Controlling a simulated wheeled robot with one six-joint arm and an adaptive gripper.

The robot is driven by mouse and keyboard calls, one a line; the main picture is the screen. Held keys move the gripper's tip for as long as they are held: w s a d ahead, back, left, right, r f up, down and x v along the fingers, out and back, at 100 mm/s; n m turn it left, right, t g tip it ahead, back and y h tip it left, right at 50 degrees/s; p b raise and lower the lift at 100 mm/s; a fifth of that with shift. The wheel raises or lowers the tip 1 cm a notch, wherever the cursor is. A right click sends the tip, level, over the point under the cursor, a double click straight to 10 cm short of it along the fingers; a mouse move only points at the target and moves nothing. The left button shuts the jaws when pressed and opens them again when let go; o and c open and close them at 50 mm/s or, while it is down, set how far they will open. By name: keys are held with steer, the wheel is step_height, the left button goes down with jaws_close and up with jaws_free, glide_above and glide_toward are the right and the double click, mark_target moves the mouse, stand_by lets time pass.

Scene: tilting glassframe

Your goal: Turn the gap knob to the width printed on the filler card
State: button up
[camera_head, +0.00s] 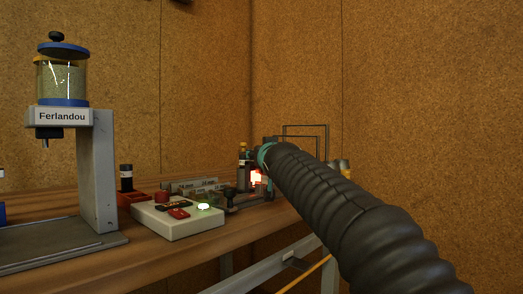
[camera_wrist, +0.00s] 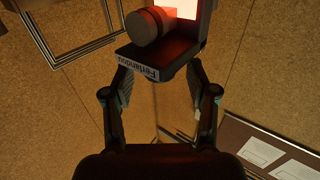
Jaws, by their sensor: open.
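In the wrist view my gripper (camera_wrist: 159,75) is open, its two fingers spread either side of a dark block labelled "Ferlandou" (camera_wrist: 139,60). A dull brown round piece (camera_wrist: 150,27) sits on that block beside a bright red-orange glow; I cannot tell whether it is the gap knob. No contact with the fingers is clear, and nothing shows held. No filler card is clearly identifiable; pale sheets (camera_wrist: 263,152) on a dark board in the wrist view are unreadable.
On the wooden bench a grey stand labelled "Ferlandou" (camera_head: 98,165) holds a jar of grains (camera_head: 62,80). Thin wire frames (camera_head: 305,130) rise behind my arm.

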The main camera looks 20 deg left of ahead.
steer(key=shift+x, duration=0.8)
jaws_close()
steer(key=shift+a+f+h, duration=0.1)
steer(key=shift+f+h, duration=0.15)
steer(key=shift+h, duration=0.25)
steer(key=shift+m+t+h, duration=0.3)
steer(key=shift+m+h, duration=0.1)
steer(key=shift+m, duration=0.2)
steer(key=shift+r, duration=0.1)
jaws_free()
